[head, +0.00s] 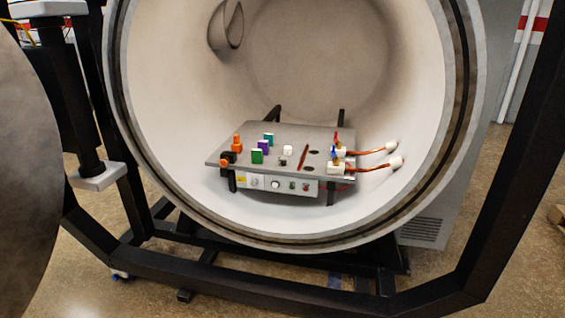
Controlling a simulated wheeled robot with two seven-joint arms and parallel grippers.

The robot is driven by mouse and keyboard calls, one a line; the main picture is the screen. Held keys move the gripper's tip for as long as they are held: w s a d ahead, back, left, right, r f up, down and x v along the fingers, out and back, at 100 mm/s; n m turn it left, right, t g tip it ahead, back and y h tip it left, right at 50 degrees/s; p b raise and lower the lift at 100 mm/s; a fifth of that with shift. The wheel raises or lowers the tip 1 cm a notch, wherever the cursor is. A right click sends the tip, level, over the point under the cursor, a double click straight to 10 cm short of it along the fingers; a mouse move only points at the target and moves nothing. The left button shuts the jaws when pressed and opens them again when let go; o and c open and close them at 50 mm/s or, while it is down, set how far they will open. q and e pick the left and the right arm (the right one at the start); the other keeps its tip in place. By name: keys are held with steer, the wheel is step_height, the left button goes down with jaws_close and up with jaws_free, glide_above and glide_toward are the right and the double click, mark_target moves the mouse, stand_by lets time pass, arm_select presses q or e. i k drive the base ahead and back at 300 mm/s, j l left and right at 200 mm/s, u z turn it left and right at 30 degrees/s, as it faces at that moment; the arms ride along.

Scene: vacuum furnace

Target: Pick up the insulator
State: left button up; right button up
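No part is labelled as the insulator, so I cannot tell for certain which one it is. A small white cylinder (288,150) stands upright near the middle of the grey plate (225,158) inside the open round chamber. White blocks (336,169) sit at the plate's right edge, where copper rods (372,168) run to white round fittings (396,163) on the chamber wall. Neither of my grippers is in view.
The plate also carries a green block (257,156), a purple block (263,147), orange parts (237,142) and a brown-red rod (303,156). The chamber rim (300,240) surrounds it; the open door (25,190) is at left. Space above the plate is clear.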

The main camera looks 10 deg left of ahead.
mark_target(287, 149)
steer(key=i+j, duration=0.35)
steer(key=i, duration=0.25)
steer(key=i+j, duration=0.35)
steer(key=i, duration=0.2)
steer(key=i+j, duration=0.4)
steer(key=i, duration=0.2)
steer(key=i+j, duration=0.35)
steer(key=i, duration=0.2)
